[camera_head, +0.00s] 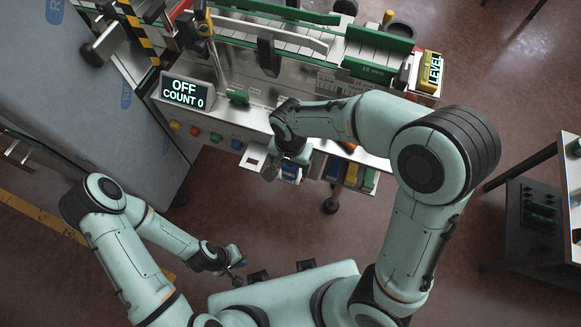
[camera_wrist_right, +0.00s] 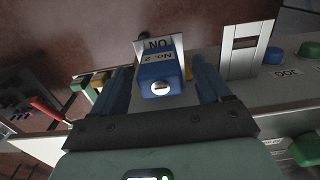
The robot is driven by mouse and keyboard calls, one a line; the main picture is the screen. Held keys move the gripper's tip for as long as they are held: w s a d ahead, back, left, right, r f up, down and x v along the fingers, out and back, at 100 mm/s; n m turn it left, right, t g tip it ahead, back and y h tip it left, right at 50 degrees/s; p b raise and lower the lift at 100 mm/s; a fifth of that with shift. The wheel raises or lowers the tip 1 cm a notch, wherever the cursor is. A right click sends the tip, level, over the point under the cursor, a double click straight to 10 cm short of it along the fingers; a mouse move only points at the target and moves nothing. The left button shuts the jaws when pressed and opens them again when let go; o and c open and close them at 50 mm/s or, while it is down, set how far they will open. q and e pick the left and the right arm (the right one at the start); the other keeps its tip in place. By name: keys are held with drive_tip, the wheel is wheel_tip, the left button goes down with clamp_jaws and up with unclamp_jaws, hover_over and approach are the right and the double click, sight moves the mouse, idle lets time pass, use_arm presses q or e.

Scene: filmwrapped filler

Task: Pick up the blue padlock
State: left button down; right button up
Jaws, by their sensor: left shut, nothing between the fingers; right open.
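The blue padlock (camera_wrist_right: 160,85) shows in the right wrist view, with a round silver keyhole face and an upside-down "No. 2" label. It sits against a pale metal plate with upside-down lettering; its shackle is not clear. My right gripper (camera_wrist_right: 162,88) is open, with one dark blue finger on each side of the padlock and visible gaps between. In the head view, my right wrist largely covers this spot by the machine's front edge. My left gripper (camera_head: 238,268) is shut and empty, low over the floor and away from the machine.
The machine has an "OFF COUNT 0" display (camera_head: 187,93) and coloured buttons (camera_head: 213,138) along its front. Coloured items (camera_head: 354,174) hang or stand just right of my right gripper. Open floor lies between.

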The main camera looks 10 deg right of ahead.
drive_tip(key=shift+f, duration=0.95)
use_arm(q)
drive_tip(key=shift+f, duration=0.1)
use_arm(e)
drive_tip(key=shift+c, duration=0.3)
drive_tip(key=c, duration=1.1)
drive_tip(key=shift+r, duration=0.15)
